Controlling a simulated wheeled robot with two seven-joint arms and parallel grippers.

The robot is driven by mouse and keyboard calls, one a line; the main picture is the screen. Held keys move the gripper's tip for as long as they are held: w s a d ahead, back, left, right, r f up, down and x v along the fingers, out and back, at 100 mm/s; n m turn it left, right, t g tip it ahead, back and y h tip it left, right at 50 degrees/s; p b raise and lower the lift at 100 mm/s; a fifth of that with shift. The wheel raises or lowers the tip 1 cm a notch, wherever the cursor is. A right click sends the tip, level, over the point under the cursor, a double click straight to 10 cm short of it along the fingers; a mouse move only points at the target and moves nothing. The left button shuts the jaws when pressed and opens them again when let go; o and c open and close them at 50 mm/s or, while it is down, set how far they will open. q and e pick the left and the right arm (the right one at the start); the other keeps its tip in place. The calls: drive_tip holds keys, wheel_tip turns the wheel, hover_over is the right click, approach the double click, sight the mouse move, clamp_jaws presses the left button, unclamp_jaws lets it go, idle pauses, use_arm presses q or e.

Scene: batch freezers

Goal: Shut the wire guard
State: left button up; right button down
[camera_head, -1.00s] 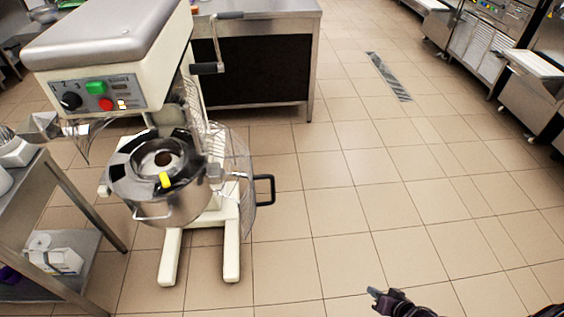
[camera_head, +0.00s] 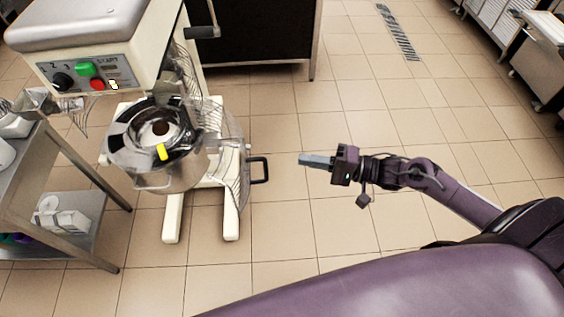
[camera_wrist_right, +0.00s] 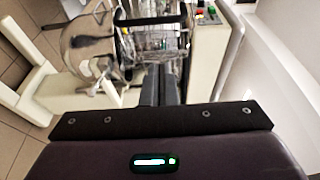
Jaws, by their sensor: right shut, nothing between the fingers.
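The wire guard (camera_head: 238,165) hangs swung open on the right side of the planetary mixer (camera_head: 100,45), with its black handle (camera_head: 259,170) sticking out to the right. The steel bowl (camera_head: 172,175) stands uncovered at the front of the mixer. My right gripper (camera_head: 303,159) is shut and empty, a short gap to the right of the handle and pointing left at it. In the right wrist view the shut fingers (camera_wrist_right: 161,85) point toward the wire guard (camera_wrist_right: 152,40) and the bowl (camera_wrist_right: 88,45). My left gripper is not in view.
A steel side table (camera_head: 60,165) with a lower shelf stands left of the mixer. A dark-fronted counter (camera_head: 255,35) stands behind it. The mixer's legs (camera_head: 231,215) reach forward on the floor. Open tiled floor (camera_head: 400,110) lies to the right.

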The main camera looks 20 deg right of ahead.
drive_tip(key=a+p, duration=0.1)
drive_tip(key=a, duration=0.5)
drive_tip(key=shift+w+a+p, duration=0.35)
drive_tip(key=shift+w+p, duration=0.05)
drive_tip(key=shift+w, duration=0.05)
